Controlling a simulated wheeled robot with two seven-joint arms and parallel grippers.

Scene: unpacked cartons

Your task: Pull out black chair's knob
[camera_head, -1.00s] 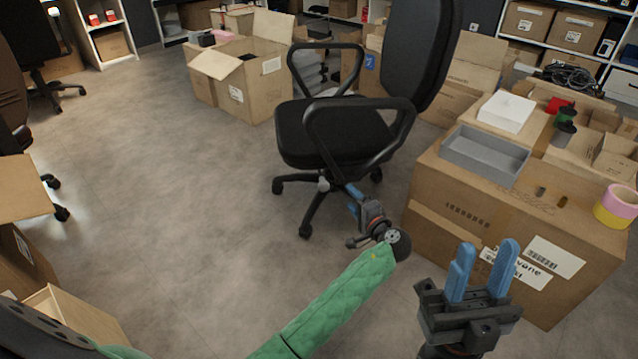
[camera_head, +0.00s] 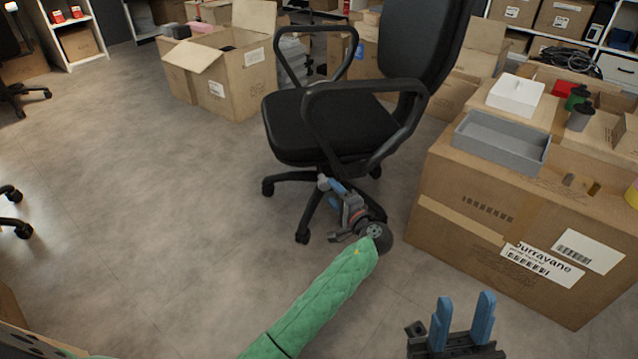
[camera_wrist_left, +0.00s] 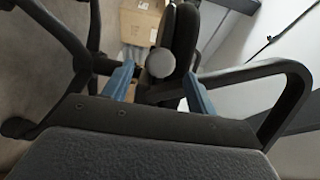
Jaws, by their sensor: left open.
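The black chair (camera_head: 320,125) stands in the middle of the head view, upright on its wheeled base. Its knob is a grey round end (camera_wrist_left: 160,62) in the left wrist view, and a small grey piece (camera_head: 323,183) under the seat in the head view. My left gripper (camera_head: 331,185) reaches under the seat's edge. In the left wrist view its blue fingers (camera_wrist_left: 158,72) are apart, with the knob between the tips and a gap showing on each side. My right gripper (camera_head: 463,312) is open and empty at the bottom right.
A large carton (camera_head: 510,225) stands right of the chair with a grey tray (camera_head: 500,143) on top. An open carton (camera_head: 225,75) is behind left. Chair armrests (camera_wrist_left: 265,75) frame the left wrist view. The floor at left is mostly clear.

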